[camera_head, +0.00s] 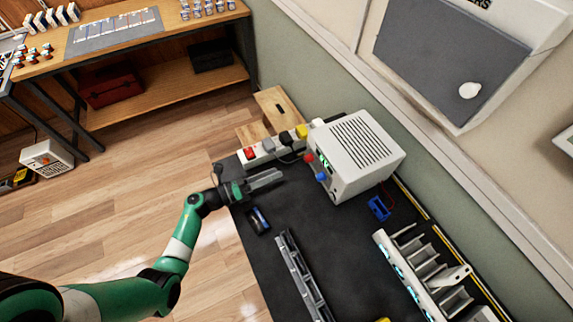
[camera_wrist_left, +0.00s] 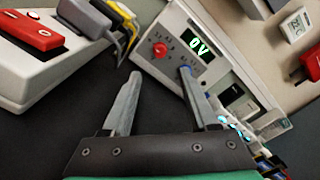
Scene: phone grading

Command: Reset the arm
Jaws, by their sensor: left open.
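My left gripper (camera_head: 264,180) is open and empty over the far left part of the dark bench mat (camera_head: 270,278). Its two grey fingers (camera_wrist_left: 161,108) stand apart in the left wrist view with nothing between them. Beyond the fingertips is a white power supply (camera_head: 352,158) with a red knob and a blue knob; its display reads 0 V in the left wrist view (camera_wrist_left: 198,47). My right gripper is not in view.
A power strip (camera_head: 253,160) with a red switch and plugs lies beside the gripper. A small dark blue item (camera_head: 258,220), a grey rail (camera_head: 300,275) and a white slotted rack (camera_head: 405,275) are on the bench. A blue clip (camera_head: 379,208) is near the supply.

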